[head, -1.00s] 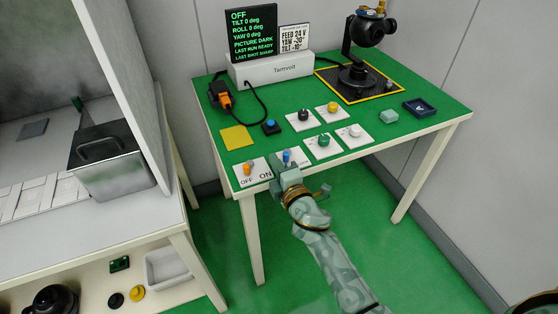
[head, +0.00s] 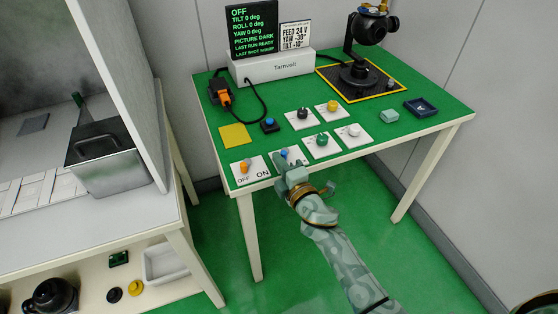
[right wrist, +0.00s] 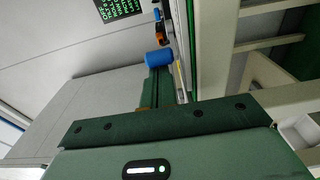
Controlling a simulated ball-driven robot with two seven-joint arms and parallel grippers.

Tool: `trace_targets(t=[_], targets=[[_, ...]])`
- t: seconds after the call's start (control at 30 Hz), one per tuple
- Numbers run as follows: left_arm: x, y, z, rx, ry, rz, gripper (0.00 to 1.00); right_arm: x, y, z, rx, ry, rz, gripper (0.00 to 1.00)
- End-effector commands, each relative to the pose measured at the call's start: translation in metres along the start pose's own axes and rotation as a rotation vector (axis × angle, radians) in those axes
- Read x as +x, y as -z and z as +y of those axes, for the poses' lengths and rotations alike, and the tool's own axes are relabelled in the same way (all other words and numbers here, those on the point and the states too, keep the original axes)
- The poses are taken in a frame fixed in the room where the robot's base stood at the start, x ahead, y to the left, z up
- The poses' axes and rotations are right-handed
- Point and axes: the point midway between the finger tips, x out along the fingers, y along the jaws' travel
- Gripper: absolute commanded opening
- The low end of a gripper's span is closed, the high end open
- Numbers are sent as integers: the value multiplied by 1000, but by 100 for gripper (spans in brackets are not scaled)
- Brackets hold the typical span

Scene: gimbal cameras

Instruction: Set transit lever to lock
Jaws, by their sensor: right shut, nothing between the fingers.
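A blue-capped lever (head: 284,153) stands on a white plate (head: 297,155) at the table's front edge, just right of the OFF/ON plate. I take it for the transit lever; its plate is partly covered by my gripper and its markings cannot be read. My right gripper (head: 282,168) is shut and empty, close in front of the lever at the table edge. In the right wrist view the blue cap (right wrist: 158,60) shows just beyond the gripper's green finger; I cannot tell whether they touch. My left gripper is not in view.
An orange OFF/ON switch (head: 245,167) is close on the left. A green knob (head: 322,139), a white knob (head: 354,130) and other controls lie behind and to the right. The display (head: 252,32) reads OFF. A camera gimbal (head: 358,75) stands at the back right.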

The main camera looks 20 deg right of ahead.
Motion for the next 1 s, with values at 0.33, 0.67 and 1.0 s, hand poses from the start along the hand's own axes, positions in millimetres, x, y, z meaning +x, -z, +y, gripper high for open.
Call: trace_targets(t=[0.33,0.67,1.0], targets=[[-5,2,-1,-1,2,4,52,-2,-3,0,-1,0,58,0],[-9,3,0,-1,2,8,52,-5,-7,0,-2,1,131,0],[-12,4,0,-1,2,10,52,-9,-18,0,-6,1,292,0]])
